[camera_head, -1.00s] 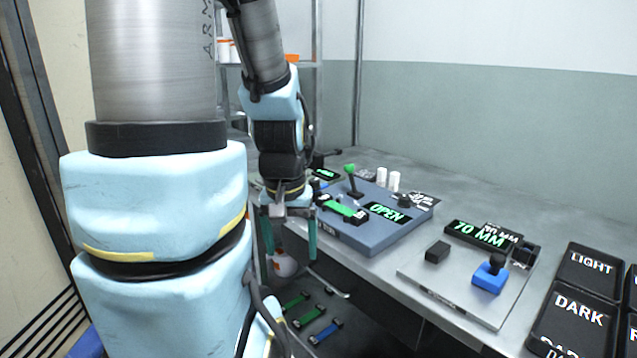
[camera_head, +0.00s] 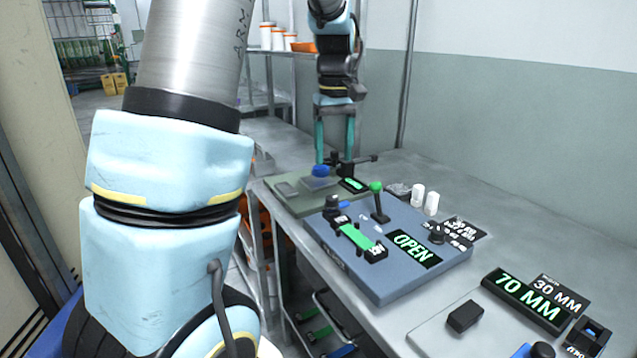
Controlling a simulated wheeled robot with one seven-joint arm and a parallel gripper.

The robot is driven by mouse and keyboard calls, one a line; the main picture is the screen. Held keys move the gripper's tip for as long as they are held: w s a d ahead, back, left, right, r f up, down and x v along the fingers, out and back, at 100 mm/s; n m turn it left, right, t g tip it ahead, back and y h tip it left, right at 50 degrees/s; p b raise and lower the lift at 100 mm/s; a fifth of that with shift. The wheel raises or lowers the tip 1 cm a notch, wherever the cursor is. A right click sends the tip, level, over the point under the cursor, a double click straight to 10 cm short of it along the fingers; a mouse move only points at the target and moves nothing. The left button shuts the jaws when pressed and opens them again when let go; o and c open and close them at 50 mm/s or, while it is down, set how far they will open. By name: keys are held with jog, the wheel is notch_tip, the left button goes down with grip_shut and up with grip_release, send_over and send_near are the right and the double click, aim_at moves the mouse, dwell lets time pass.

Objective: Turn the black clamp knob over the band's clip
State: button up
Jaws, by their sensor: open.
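A blue-grey fixture (camera_head: 345,275) lies on the bench with a display (camera_head: 413,249) reading OPEN. A green band piece (camera_head: 357,238) lies on it between black end blocks. A black knob (camera_head: 332,205) stands upright beside the band's far left end; a second black knob (camera_head: 437,234) sits at the fixture's right. I cannot tell for certain which one is the clamp knob. A lever with a green ball (camera_head: 376,188) stands behind the band. My gripper (camera_head: 335,153) points down with its teal fingers apart and empty, beyond the fixture and away from both knobs.
A green-grey plate (camera_head: 288,203) with a blue knob (camera_head: 320,170) lies behind the fixture, near my fingers. White cylinders (camera_head: 425,200) stand right of the lever. A 70 MM display (camera_head: 528,300) and a black block (camera_head: 465,316) are at the front right.

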aim_at(332, 198)
notch_tip(332, 198, down, 11)
jog(key=shift+r+p, duration=0.15)
jog(key=shift+p, duration=0.7)
jog(key=shift+a, duration=0.1)
grip_shut()
